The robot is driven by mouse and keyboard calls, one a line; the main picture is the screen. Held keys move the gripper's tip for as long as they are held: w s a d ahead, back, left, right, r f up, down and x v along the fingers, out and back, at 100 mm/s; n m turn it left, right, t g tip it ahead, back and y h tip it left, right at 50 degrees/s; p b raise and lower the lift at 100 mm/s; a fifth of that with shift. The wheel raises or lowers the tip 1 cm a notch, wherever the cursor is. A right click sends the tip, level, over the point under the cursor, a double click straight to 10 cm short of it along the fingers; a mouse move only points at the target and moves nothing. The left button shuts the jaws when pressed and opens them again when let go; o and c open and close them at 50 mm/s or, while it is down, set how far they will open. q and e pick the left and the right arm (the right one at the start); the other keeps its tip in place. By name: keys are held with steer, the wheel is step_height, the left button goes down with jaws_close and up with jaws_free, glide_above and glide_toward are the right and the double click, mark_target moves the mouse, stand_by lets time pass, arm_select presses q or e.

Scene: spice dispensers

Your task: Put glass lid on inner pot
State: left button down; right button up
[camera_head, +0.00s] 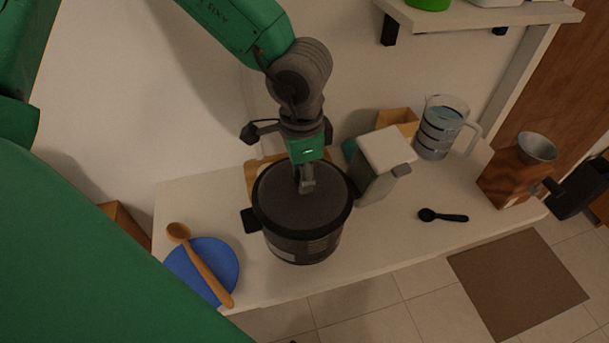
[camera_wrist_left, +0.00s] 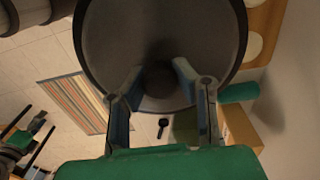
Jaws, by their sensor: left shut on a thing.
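The black inner pot (camera_head: 302,244) stands on the white counter with a dark side handle. The round, dark-looking glass lid (camera_head: 284,207) covers its opening in the head view; I cannot tell whether the rim is fully seated. My left gripper (camera_head: 307,186) comes down from above and is shut on the lid's knob. In the left wrist view the lid (camera_wrist_left: 115,45) fills the top, with the left fingers (camera_wrist_left: 158,85) on both sides of the dark knob. Dark, finger-like parts at the lower left there may be my right gripper; its state is unclear.
A blue plate (camera_head: 226,258) with a wooden spoon (camera_head: 206,268) lies left of the pot. A white-topped dispenser (camera_head: 376,178) stands close on the right. Farther right are a measuring jug (camera_head: 437,130), a black scoop (camera_head: 443,216) and a wooden grinder (camera_head: 508,178).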

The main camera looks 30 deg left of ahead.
arm_select(q)
steer(key=shift+a, duration=0.2)
steer(key=shift+d+f, duration=0.2)
steer(key=shift+f, duration=0.05)
steer(key=c, duration=1.2)
jaws_free()
steer(key=shift+a, duration=0.1)
step_height(320, 180, up, 12)
